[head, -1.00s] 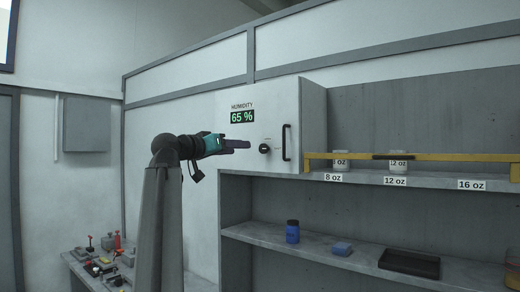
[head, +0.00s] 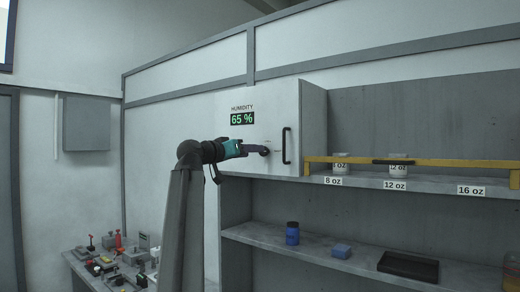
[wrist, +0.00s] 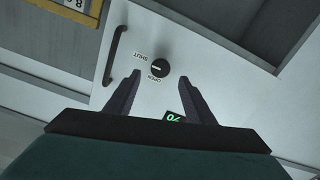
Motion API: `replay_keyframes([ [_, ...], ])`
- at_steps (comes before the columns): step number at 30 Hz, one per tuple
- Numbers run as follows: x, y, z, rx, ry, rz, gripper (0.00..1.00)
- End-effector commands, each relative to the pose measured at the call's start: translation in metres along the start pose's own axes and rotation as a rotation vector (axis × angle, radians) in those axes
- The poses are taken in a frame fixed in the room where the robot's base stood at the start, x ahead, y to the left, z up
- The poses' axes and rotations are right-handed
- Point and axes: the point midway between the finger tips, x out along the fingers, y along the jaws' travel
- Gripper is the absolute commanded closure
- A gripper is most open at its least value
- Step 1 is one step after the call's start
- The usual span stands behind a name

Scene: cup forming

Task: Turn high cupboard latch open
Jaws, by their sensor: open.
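The latch is a round dark knob (wrist: 158,68) with a white line on the white cupboard door (wrist: 215,65). SHUT and OPEN labels are printed beside it, and the image is tilted in the wrist view. My gripper (wrist: 160,76) is open, with one finger on each side of the knob and gaps between them. In the head view my gripper (head: 264,150) is at the door and covers most of the knob. I cannot tell how deep the fingertips reach around it. The black door handle (head: 287,145) is right of the knob, and the door (head: 250,98) looks closed.
A green humidity display (head: 242,118) is on the door, close above my gripper. A yellow bar (head: 450,163) runs along the cup shelf right of the cupboard. A blue jar (head: 292,233), a blue block (head: 341,250) and a black tray (head: 408,265) are on the lower shelf.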

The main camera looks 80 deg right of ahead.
Motion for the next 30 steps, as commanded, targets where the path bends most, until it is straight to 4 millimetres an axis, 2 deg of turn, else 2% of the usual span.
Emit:
replay_keyframes([
  [6, 0.033, 0.001, -0.003, -0.001, -0.002, 0.002, 0.51],
  [12, 0.054, 0.0, -0.002, -0.001, -0.001, 0.001, 0.51],
  [18, 0.063, 0.0, 0.0, 0.0, 0.0, -0.001, 0.51],
  [26, 0.063, 0.0, 0.0, 0.0, 0.0, -0.001, 0.51],
  [27, 0.063, 0.0, 0.0, 0.0, 0.0, -0.001, 0.53],
  [30, 0.063, 0.0, 0.0, 0.0, 0.0, -0.001, 0.7],
])
